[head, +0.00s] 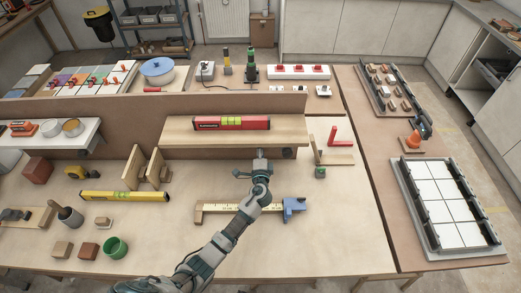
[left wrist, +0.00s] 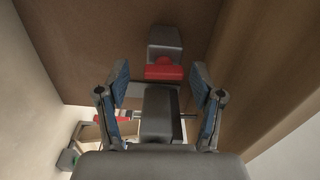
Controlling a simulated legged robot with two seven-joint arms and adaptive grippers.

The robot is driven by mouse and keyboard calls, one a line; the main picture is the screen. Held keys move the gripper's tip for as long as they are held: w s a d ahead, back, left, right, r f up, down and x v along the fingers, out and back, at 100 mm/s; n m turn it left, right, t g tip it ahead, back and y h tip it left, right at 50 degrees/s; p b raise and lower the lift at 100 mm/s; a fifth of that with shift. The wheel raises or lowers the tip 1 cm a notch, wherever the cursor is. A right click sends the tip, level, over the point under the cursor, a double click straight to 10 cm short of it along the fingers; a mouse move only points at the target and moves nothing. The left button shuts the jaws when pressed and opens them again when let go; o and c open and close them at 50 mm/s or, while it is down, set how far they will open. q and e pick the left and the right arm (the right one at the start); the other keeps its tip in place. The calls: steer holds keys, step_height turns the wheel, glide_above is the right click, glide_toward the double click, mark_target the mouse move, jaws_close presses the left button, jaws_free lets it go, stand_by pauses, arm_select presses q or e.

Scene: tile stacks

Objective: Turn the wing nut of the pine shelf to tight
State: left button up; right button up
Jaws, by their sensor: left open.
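The pine shelf (head: 180,134) is a pale board on the upright brown panel, with a red spirit level (head: 232,123) on top. My left gripper (head: 260,157) is at the shelf's front edge, its tip partly under the board. In the left wrist view my left gripper (left wrist: 158,80) is open, one finger on each side. Ahead of the fingers, roughly centred, is a red piece (left wrist: 164,72) with a dark grey block (left wrist: 165,40) behind it; it may be the wing nut, but its wings are not clear. The head view does not show the nut. My right gripper is not in view.
Wooden brackets (head: 134,165) stand left of the shelf, and a red square (head: 335,137) lies to its right. A wooden caliper (head: 222,207) with a blue end lies under my arm.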

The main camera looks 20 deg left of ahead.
arm_select(q)
steer(key=v, duration=1.2)
